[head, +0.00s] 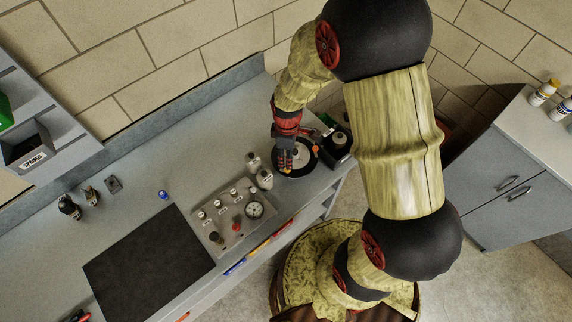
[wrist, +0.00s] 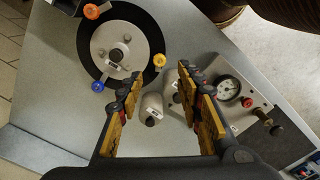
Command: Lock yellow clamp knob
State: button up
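The yellow clamp knob (wrist: 159,60) sits at the rim of a round black-edged disc with a pale centre (wrist: 133,50). In the wrist view it appears in the gap between the fingertips of my gripper (wrist: 160,73). My gripper is open, with nothing held between its fingers. I cannot tell how far above the knob the fingertips are. An orange knob (wrist: 91,11) and a blue knob (wrist: 97,86) sit at other points of the rim. In the head view my gripper (head: 285,160) is over the disc (head: 297,171), and the yellow knob is hard to make out.
Two pale bottle-like cylinders (head: 265,179) stand close beside the disc. A control panel with a gauge (head: 254,209) is left of it. A dark box-like device (head: 338,143) stands right of the disc, near the bench end. A black mat (head: 148,262) lies farther left.

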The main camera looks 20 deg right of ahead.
aim_at(285, 169)
jog(key=shift+f, duration=3.9)
jog(key=shift+c, duration=1.2)
grip_shut()
